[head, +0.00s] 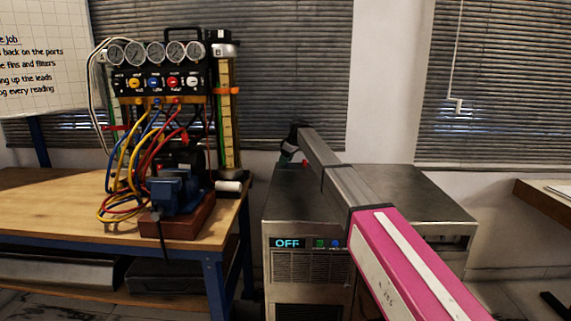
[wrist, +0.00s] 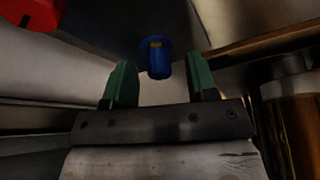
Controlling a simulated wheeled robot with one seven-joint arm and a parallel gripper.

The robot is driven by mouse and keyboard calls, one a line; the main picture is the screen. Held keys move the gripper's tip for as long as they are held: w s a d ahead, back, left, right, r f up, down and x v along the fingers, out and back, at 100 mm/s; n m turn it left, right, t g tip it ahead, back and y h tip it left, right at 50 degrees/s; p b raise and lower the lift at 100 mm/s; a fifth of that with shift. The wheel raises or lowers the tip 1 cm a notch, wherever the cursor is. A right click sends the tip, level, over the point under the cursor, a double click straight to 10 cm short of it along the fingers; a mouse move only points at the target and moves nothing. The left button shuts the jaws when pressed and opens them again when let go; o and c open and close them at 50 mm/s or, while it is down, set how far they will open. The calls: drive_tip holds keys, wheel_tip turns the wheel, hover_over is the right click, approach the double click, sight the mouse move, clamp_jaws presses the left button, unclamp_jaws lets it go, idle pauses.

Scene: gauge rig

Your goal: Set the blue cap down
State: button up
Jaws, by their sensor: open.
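The blue cap (wrist: 158,62) shows in the wrist view, a short blue cylinder with a wider blue flange and a small orange-yellow mark. My gripper (wrist: 160,72) has two green fingers standing apart, one on each side of the cap, with a gap visible to both. Whether the cap rests on a surface is hard to tell in the dark picture. In the head view my gripper (head: 288,154) is small and partly hidden by my arm, at the back left edge of the metal cabinet. I cannot make out the cap there.
A metal cabinet (head: 290,205) with a lit OFF display stands under my arm. A red round thing (wrist: 30,13) shows top left in the wrist view.

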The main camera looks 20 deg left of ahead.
clamp_jaws()
drive_tip(key=shift+r, duration=0.1)
